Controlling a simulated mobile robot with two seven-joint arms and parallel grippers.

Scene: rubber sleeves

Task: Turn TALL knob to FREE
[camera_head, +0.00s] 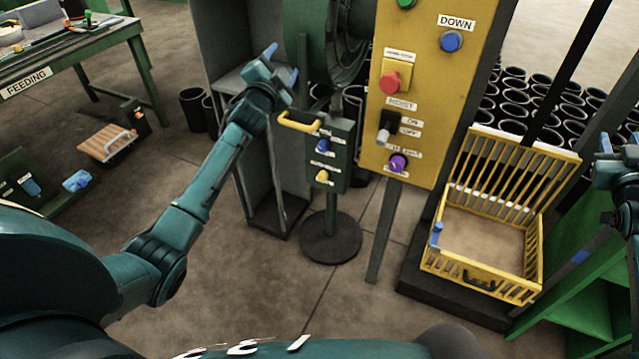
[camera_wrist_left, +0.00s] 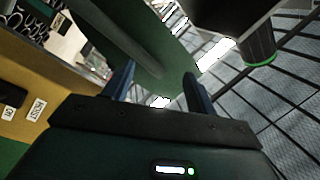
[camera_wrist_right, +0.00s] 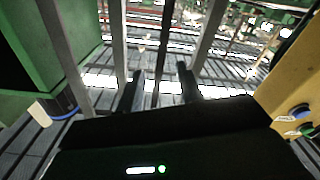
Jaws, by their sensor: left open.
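I cannot read the word TALL on any label. A dark green box on a round-based stand carries a blue knob (camera_head: 323,145) and, below it, a yellow knob (camera_head: 322,177); their labels are too small to read. A purple knob (camera_head: 398,162) sits low on the yellow hoist panel (camera_head: 429,95), its label also unclear. My left gripper (camera_head: 281,63) is open and empty, above and left of the green box, apart from every knob. In the left wrist view its fingers (camera_wrist_left: 158,88) are spread. My right gripper (camera_head: 619,141) is at the right edge, its fingers (camera_wrist_right: 161,86) apart with nothing between them.
The green box has a yellow handle (camera_head: 298,121) on top. The panel also has a red button (camera_head: 390,83), a blue DOWN button (camera_head: 451,41) and a HOIST switch (camera_head: 386,127). A yellow crate (camera_head: 481,285) stands at right. Floor before the stand is clear.

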